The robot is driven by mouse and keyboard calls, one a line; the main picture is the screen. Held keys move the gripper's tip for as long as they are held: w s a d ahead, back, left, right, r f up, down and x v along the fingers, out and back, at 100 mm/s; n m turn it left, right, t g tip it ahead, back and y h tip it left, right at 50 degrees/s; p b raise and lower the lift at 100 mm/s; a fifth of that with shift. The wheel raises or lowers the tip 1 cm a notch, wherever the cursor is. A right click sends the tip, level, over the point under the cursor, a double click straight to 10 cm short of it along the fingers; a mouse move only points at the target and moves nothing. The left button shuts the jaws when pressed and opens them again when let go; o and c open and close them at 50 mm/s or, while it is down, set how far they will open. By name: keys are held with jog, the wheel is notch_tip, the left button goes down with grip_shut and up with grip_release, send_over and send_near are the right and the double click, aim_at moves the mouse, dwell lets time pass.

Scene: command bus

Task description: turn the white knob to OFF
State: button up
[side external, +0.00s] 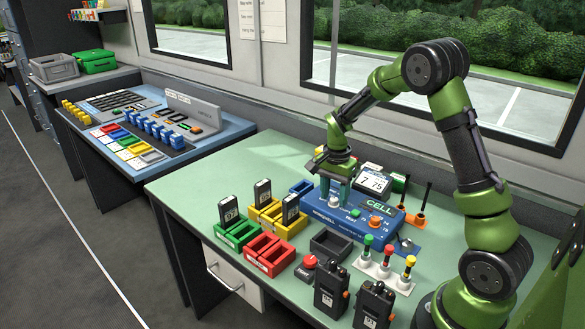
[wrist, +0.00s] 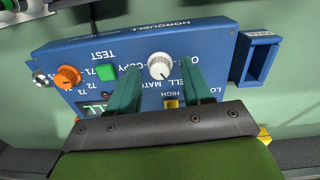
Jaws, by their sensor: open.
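The white knob (side external: 333,203) sits on the blue control box (side external: 350,228) on the green bench. In the wrist view the white knob (wrist: 160,66) shows between and slightly beyond my two green fingertips, with a gap on both sides. My gripper (side external: 334,193) is open and points down at the box, its fingers close to the knob; it also shows in the wrist view (wrist: 160,75). I cannot tell whether the fingertips reach down to the knob's height. Labels around the knob are upside down and partly hidden by the fingers. The knob's pointer setting is too small to read surely.
On the box are an orange knob (wrist: 67,77), a green button (wrist: 105,72) and a yellow button (wrist: 171,103). A blue open holder (wrist: 257,57) stands close beside it. Handheld radios (side external: 331,287), coloured trays (side external: 270,254) and a red button (side external: 304,268) stand nearby. The bench's left part is clear.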

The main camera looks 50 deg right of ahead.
jog(key=shift+f, duration=0.15)
jog(key=shift+c, duration=0.5)
grip_shut()
jog(key=shift+n, duration=0.3)
jog(key=n, duration=1.1)
jog(key=shift+n, duration=0.3)
jog(key=shift+o, duration=0.5)
grip_release()
